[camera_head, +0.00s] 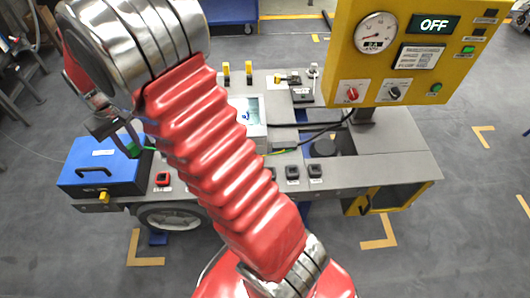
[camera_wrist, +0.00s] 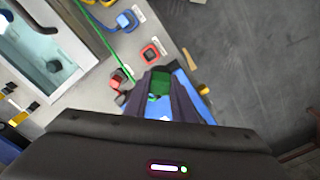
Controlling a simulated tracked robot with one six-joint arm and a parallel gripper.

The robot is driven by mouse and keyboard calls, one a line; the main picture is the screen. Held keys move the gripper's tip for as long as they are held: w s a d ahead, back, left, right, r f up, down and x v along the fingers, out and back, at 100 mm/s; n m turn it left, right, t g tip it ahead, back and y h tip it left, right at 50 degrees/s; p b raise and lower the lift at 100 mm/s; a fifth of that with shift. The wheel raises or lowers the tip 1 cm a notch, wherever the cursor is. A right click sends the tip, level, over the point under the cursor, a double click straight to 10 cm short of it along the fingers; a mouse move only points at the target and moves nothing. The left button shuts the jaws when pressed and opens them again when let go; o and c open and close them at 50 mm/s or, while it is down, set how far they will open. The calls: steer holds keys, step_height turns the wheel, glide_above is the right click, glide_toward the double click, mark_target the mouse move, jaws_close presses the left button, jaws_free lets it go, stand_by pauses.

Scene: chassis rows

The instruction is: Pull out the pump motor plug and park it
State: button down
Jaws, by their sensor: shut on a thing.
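My gripper (camera_head: 128,136) is shut on a green plug (camera_wrist: 158,84). The plug sits between the dark fingers in the wrist view and shows as a small green piece (camera_head: 132,150) in the head view. A green cable (camera_wrist: 118,58) runs from it across the bench top. The gripper is over the right edge of a blue case (camera_head: 95,167), whose blue surface lies behind the fingers in the wrist view. I cannot read a label that names the plug. A red-ringed square socket (camera_wrist: 151,53) is close by and shows empty; it also appears in the head view (camera_head: 163,179).
The grey bench (camera_head: 390,160) carries a yellow control box (camera_head: 410,50) reading OFF. Black sockets (camera_head: 292,173) line its front edge. A blue connector (camera_wrist: 127,20) and a red part (camera_wrist: 120,78) stand near the gripper. Dark cables cross the bench middle.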

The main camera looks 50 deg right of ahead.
steer(key=s+d+f+m, duration=0.25)
steer(key=s+d, duration=0.35)
steer(key=d, duration=0.4)
steer(key=s+d+f+m, duration=0.2)
steer(key=s+d+f, duration=0.3)
steer(key=d, duration=0.5)
steer(key=s+d+f+m, duration=0.1)
steer(key=s+d, duration=0.3)
steer(key=s, duration=0.5)
steer(key=s+d+f+m, duration=0.2)
steer(key=s+d+m, duration=0.2)
steer(key=s, duration=0.5)
steer(key=shift+s+d+f, duration=0.15)
steer(key=shift+d, duration=0.15)
steer(key=shift+f, duration=0.15)
steer(key=shift+f, duration=2.2)
steer(key=shift+a+f, duration=0.1)
steer(key=shift+f, duration=1.15)
steer(key=c, duration=1.4)
jaws_free()
